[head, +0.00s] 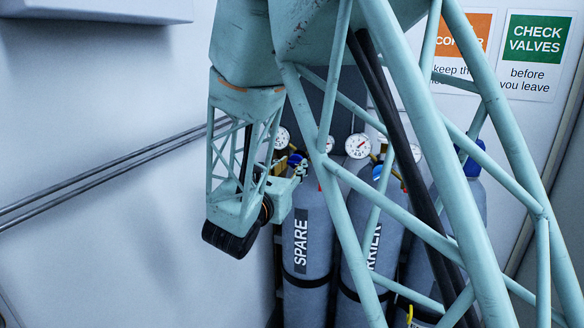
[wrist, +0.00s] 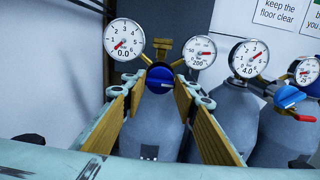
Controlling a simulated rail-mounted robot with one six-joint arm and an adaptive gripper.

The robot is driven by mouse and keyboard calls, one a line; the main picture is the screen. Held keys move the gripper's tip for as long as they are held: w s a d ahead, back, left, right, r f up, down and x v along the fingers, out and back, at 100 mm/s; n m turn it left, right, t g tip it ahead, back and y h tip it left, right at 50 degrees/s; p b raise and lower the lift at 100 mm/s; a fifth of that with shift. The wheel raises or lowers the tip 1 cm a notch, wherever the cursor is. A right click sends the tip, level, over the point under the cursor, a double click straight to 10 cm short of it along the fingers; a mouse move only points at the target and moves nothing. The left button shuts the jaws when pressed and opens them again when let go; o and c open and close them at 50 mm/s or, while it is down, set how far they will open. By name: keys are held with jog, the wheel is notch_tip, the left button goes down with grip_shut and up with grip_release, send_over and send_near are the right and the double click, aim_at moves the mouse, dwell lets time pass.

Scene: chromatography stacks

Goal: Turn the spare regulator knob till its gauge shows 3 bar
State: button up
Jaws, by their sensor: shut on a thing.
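The spare cylinder (head: 305,240) stands upright at the left of the row, with its SPARE label facing out. Its blue regulator knob (wrist: 159,80) sits in the middle of the wrist view, between the two tan finger pads of my gripper (wrist: 160,84). My gripper is shut on the knob from both sides. The spare outlet gauge (wrist: 124,38) reads 0.0 bar, its red needle pointing to the lower left. The other spare gauge (wrist: 200,53) reads 200. In the head view my arm's frame partly hides the regulator.
The carrier cylinder (head: 362,255) stands close on the right; its gauge (wrist: 248,58) reads 4.0 and its blue knob (wrist: 291,96) sticks out. Another cylinder (head: 470,200) stands further right. Pipes (head: 110,165) run along the left wall. Open space lies left of my gripper.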

jog(key=shift+f+m+b, duration=0.15)
jog(key=shift+m+b, duration=0.95)
jog(key=shift+b, duration=1.05)
jog(key=m+b, duration=0.2)
jog(key=b, duration=0.1)
jog(key=shift+b, duration=0.35)
jog(key=m+b, duration=0.4)
jog(key=b, duration=0.3)
jog(key=shift+m, duration=0.3)
jog(key=shift+m+b, duration=1.05)
jog(key=shift+m, duration=0.65)
jog(key=m, duration=0.5)
jog(key=shift+m, duration=0.4)
jog(key=o, duration=0.8)
jog(key=shift+o, duration=0.2)
